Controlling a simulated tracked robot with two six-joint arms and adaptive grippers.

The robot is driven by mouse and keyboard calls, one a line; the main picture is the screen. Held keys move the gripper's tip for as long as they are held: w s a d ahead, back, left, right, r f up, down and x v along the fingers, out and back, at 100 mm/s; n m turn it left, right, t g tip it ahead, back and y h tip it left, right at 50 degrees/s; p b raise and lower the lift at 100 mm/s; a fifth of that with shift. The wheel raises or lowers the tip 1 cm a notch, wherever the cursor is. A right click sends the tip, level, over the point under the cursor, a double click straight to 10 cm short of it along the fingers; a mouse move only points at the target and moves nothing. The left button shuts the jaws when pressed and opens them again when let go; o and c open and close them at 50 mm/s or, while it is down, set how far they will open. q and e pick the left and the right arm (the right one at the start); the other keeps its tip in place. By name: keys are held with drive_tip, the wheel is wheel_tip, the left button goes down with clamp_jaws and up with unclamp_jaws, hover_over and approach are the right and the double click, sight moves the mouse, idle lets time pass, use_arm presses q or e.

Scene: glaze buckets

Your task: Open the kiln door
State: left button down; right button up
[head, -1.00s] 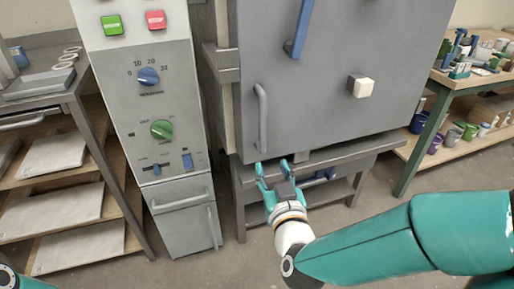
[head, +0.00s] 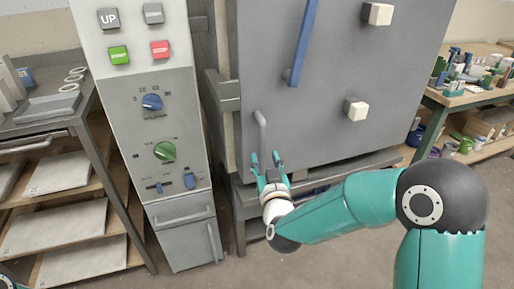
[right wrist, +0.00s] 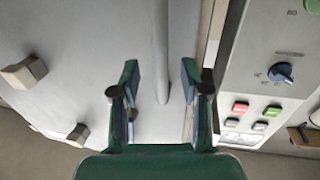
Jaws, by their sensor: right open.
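The kiln door (head: 340,75) is a large grey panel and looks shut. A grey vertical bar handle (head: 262,130) is on its lower left; it also shows in the right wrist view (right wrist: 160,45). A long blue lever (head: 303,45) is higher on the door. My right gripper (head: 266,158) is open at the lower end of the grey handle. In the right wrist view, the bar runs between the open fingers of my right gripper (right wrist: 159,75); I cannot tell whether they touch it. My left gripper is not in view.
A control panel (head: 150,75) with knobs and buttons stands left of the kiln. Two pale square knobs, upper (head: 378,14) and lower (head: 357,110), stick out from the door. A shelf rack (head: 95,140) is at far left, a workbench (head: 450,98) at right. Floor in front is open.

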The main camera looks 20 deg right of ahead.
sight(263, 151)
drive_tip(key=shift+w+d, duration=0.2)
drive_tip(key=shift+w, duration=1.1)
drive_tip(key=shift+w+d, duration=0.2)
drive_tip(key=shift+w, duration=1.1)
clamp_jaws()
